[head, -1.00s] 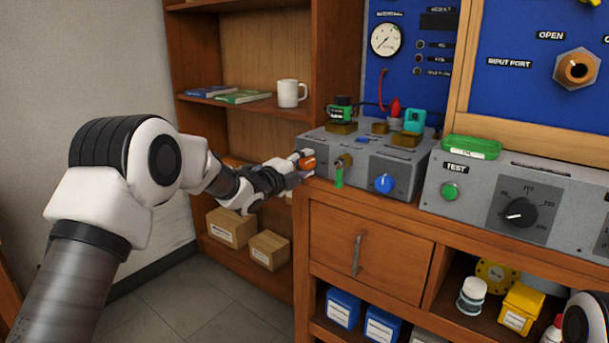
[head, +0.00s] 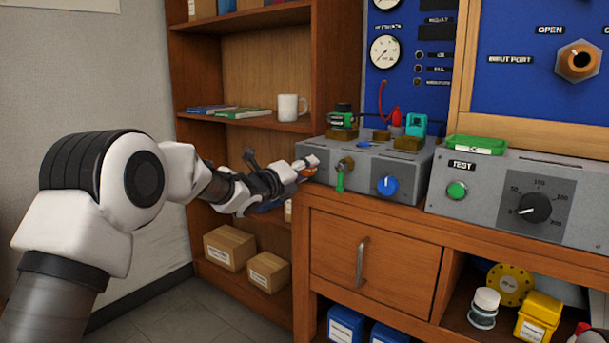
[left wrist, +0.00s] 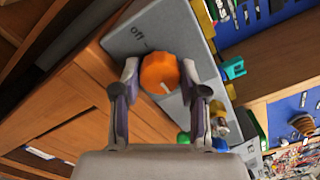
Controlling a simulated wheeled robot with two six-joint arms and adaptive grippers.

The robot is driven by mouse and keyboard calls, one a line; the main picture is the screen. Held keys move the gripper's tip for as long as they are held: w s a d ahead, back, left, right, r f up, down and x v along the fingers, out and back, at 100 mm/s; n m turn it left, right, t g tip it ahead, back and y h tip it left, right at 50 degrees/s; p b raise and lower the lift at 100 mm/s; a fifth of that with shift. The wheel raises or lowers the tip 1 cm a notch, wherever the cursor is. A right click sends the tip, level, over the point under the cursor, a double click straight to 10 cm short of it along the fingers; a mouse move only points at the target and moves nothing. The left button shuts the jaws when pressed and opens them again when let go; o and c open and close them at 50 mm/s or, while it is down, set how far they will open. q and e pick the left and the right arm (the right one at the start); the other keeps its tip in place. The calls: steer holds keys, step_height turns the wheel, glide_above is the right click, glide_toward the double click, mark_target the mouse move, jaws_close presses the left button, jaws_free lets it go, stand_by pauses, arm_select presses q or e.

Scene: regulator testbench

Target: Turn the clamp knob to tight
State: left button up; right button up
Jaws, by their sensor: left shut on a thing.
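An orange knob (left wrist: 160,72) with a white pointer mark sits on the left end of a grey box (head: 365,162). The word "off" is printed beside it in the left wrist view; no clamp label is legible. My left gripper (head: 309,170) is shut on the orange knob, with one finger on each side of it. In the head view the fingers hide most of the knob, leaving a bit of orange (head: 306,174). The pointer faces the gripper's palm in the wrist view.
A grey test unit (head: 535,200) is to the right. A shelf with a white mug (head: 291,107) is behind my left arm.

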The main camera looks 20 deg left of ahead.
arm_select(q)
steer(key=shift+f, duration=0.1)
steer(key=o, duration=0.9)
steer(key=shift+c, duration=0.2)
steer(key=v, duration=1.2)
